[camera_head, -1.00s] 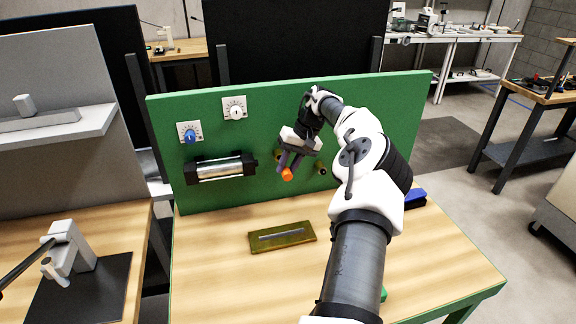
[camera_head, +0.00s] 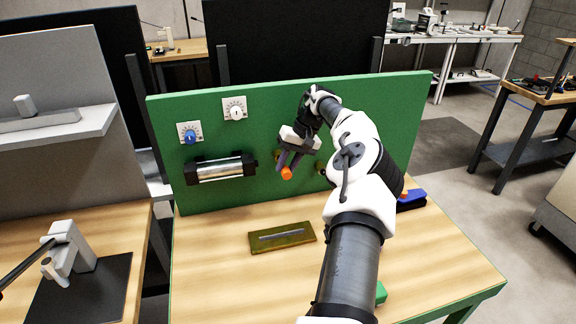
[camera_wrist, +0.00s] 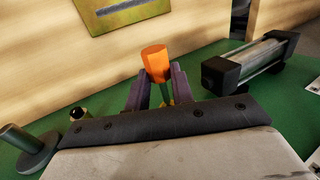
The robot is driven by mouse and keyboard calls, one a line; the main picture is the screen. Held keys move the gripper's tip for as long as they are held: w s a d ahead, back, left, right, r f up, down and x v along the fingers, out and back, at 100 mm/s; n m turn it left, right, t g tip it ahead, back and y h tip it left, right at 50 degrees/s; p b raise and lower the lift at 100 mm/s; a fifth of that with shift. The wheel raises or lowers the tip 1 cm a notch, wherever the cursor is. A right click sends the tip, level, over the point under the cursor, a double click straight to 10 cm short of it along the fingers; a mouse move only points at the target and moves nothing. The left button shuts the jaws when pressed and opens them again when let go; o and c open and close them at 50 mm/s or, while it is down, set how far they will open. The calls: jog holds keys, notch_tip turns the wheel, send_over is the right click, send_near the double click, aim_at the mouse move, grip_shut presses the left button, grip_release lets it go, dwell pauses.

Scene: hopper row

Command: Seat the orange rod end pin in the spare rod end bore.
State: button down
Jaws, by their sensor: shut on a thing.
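My gripper (camera_head: 287,163) is shut on the orange rod end pin (camera_head: 286,173), close in front of the green upright panel. In the wrist view the pin's orange head (camera_wrist: 155,62) stands out between the two purple-grey fingers. A bit of brass-coloured fitting (camera_head: 277,155) shows beside the fingers. Another dark, brass-ringed fitting (camera_wrist: 78,113) sits on the panel, apart from the pin. The pin's far end is hidden by the gripper, so I cannot tell whether it is in a bore. I cannot tell which fitting is the spare rod end bore.
A silver cylinder with black end blocks (camera_head: 220,168) is mounted on the green panel (camera_head: 390,120), left of my gripper. An olive tray (camera_head: 258,244) lies on the bench below. A blue and black object (camera_head: 411,200) lies behind my arm.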

jog(key=shift+w+a, duration=0.2)
jog(key=shift+w, duration=0.35)
jog(key=shift+w+a, duration=0.15)
jog(key=shift+w, duration=0.4)
dwell(0.3)
jog(key=shift+w+a, duration=0.15)
jog(key=shift+w, duration=0.5)
dwell(0.4)
jog(key=shift+w+a, duration=0.1)
jog(key=c, duration=1.1)
grip_release()
